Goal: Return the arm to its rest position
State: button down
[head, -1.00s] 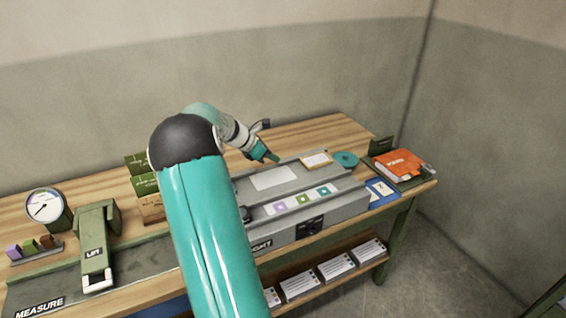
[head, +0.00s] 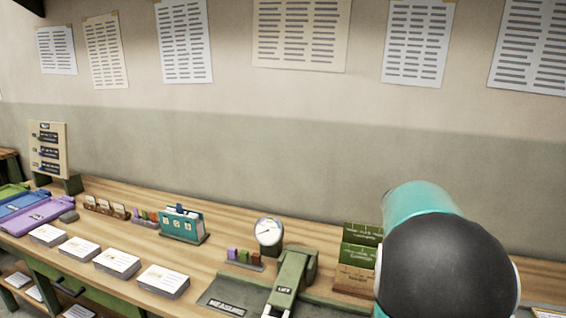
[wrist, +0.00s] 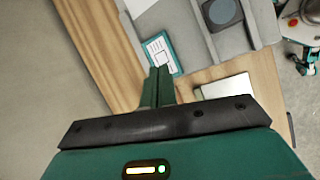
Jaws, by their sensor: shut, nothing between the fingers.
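My gripper (wrist: 157,86) shows in the wrist view with its two green fingers together and nothing between them. It is above the wooden table (wrist: 205,76), and I cannot tell its height. In the head view, my teal arm with its black joint rises at the lower right. The gripper itself is out of that view.
The long wooden table (head: 215,268) carries card stacks (head: 115,262), a round dial (head: 268,232), a green device (head: 290,285) and green card holders (head: 360,245). In the wrist view, a teal-edged card (wrist: 160,52) and a pale block (wrist: 225,90) are near the fingers.

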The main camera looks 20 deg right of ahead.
jog(key=w+a+r+m+t+y, duration=0.1)
jog(key=a+r+t, duration=0.15)
jog(key=a, duration=0.95)
jog(key=w+a+r+m+t+y, duration=0.1)
jog(key=a+r+m+t, duration=0.15)
jog(key=a, duration=0.85)
jog(key=s+a+m+t+y, duration=0.1)
jog(key=s+a, duration=0.3)
jog(key=a, duration=0.6)
jog(key=s+a+m+t+y, duration=0.1)
jog(key=s+a+y, duration=0.1)
jog(key=s+a, duration=0.3)
jog(key=a, duration=0.4)
jog(key=shift+s+a+f, duration=0.25)
jog(key=shift+s+a, duration=0.05)
jog(key=shift+a, duration=0.1)
jog(key=shift+d, duration=0.25)
